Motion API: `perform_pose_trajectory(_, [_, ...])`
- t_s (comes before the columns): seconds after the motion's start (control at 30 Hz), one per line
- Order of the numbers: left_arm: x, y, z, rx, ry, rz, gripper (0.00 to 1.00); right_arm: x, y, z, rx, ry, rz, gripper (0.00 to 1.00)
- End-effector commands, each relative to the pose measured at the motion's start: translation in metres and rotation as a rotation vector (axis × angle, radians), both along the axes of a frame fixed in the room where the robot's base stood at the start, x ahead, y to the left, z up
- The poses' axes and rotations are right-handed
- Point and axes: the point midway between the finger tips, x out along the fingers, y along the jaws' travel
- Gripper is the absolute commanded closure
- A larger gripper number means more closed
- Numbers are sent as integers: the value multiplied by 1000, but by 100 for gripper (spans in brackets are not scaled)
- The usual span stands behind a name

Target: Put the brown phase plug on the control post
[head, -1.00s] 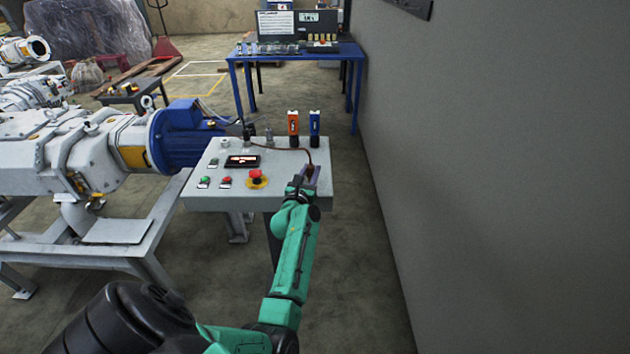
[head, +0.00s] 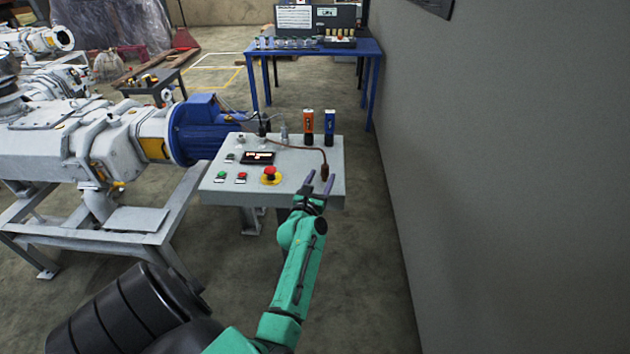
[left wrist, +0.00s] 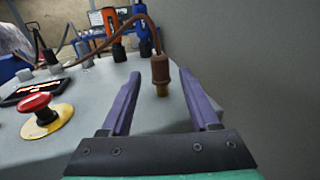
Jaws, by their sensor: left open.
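The brown phase plug (head: 325,172) is on the near right part of the grey control post (head: 222,190), on the end of a brown cable. In the left wrist view the plug (left wrist: 160,69) is upright, with its brass tip down and its cable leaving the top. I cannot tell whether the tip touches the surface. My left gripper (head: 320,180) is open at the post's near right edge. In the left wrist view its purple fingers (left wrist: 159,82) lie on either side of the plug, with gaps on both sides. My right gripper is not in view.
An orange device (head: 308,122) and a blue device (head: 329,124) stand at the post's back edge. A red emergency button (head: 269,173) and a display (head: 257,158) are to the left. A grey wall (head: 500,200) is at the right. A blue table (head: 370,60) stands behind.

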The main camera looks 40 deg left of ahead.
Motion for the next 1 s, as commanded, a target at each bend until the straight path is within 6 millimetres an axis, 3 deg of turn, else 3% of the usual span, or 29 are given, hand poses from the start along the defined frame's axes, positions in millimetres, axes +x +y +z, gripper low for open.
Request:
perform_pose_trajectory(0.07, [-22, -9, 5, -1, 6, -1, 38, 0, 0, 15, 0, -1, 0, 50])
perform_pose_trajectory(0.2, [-54, -22, 1, -1, 4, -1, 38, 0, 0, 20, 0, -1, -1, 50])
perform_pose_trajectory(0.3, [-67, -27, 1, 1, 1, -1, 38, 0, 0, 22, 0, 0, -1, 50])
perform_pose_trajectory(0.57, [-72, -30, 0, 0, 0, -1, 38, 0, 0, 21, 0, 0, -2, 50])
perform_pose_trajectory(0.67, [-70, -40, -19, 72, 75, -32, 38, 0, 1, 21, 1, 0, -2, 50])
perform_pose_trajectory(0.77, [-71, -74, -87, 349, 325, -167, 38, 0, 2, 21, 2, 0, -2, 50])
perform_pose_trajectory(0.87, [-102, -126, -190, 837, 657, -468, 38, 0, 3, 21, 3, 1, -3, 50])
perform_pose_trajectory(0.9, [-126, -144, -232, 1062, 765, -627, 38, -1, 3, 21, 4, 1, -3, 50])
perform_pose_trajectory(0.97, [-172, -166, -289, 1405, 876, -899, 38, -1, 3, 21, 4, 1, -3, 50])
perform_pose_trajectory(1.0, [-209, -175, -323, 1635, 909, -1098, 38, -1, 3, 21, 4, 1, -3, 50])
